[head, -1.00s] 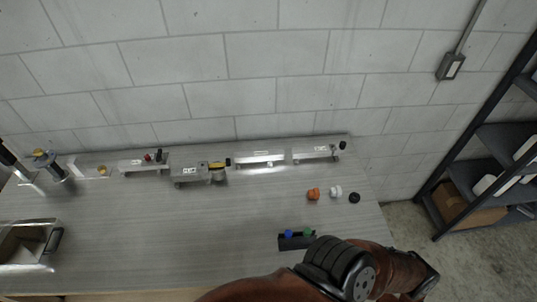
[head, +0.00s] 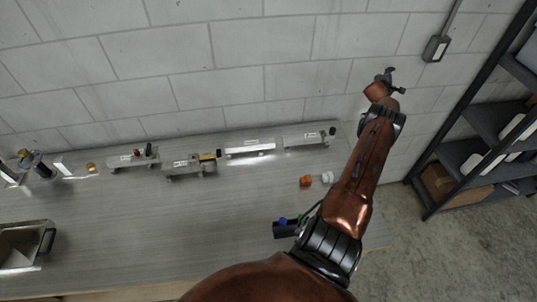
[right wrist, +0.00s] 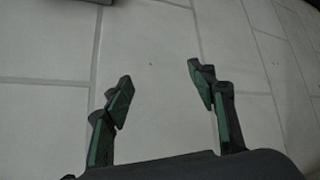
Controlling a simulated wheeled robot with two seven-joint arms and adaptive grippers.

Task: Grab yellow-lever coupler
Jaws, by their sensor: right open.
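A small fitting with a yellow top (head: 208,157) sits at the right end of a silver trailer (head: 183,168) near the back middle of the table; it looks like the yellow-lever coupler. Other yellow parts show at the left: a small one on the table (head: 91,167) and one on a dark upright piece (head: 24,153). My right gripper (head: 386,79) is raised in front of the wall at the right, well away from the fittings. In the right wrist view its fingers (right wrist: 158,78) are apart, with only wall blocks between them. My left gripper does not show.
More trailers stand along the back (head: 250,147) (head: 305,140) (head: 133,158). An orange knob (head: 305,181) and a white knob (head: 327,177) lie at the right. A dark block with a blue knob (head: 284,228) is beside my right arm. A metal bin (head: 22,245) stands front left. The table middle is clear.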

